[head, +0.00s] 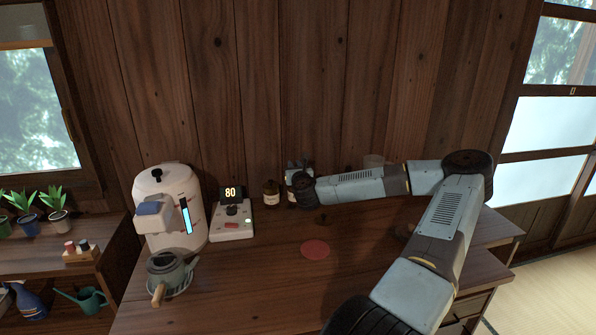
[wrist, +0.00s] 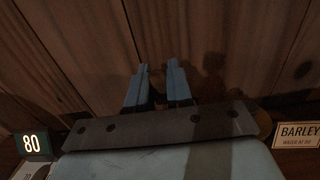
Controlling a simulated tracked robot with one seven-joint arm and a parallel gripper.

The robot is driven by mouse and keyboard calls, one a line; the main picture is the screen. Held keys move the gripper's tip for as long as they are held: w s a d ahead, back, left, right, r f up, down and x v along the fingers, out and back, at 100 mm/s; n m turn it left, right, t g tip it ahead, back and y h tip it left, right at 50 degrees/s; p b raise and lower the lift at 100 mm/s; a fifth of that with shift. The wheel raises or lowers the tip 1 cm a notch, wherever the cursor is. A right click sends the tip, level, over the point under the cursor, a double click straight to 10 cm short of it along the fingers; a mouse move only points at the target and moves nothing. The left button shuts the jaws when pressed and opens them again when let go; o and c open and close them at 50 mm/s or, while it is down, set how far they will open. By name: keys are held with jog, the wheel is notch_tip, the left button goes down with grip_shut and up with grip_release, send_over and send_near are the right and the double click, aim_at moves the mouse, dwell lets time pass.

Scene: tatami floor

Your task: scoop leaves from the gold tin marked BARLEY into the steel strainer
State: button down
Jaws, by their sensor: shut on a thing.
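The BARLEY label (wrist: 298,133) shows at the right edge of the wrist view, right of my gripper; most of its tin is out of frame or hidden. In the head view a dark jar with a pale label (head: 271,193) stands left of my gripper (head: 299,176). Another labelled container (head: 292,197) is partly hidden by the gripper; neither label is readable there. In the wrist view my gripper's two blue fingers (wrist: 161,88) point toward the wooden wall. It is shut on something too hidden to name.
A white machine (head: 168,205) and a scale-like unit reading 80 (head: 232,212) stand at left. A red disc (head: 315,249) lies mid-table. The front middle is clear.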

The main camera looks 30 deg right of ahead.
jog(key=shift+r, duration=2.9)
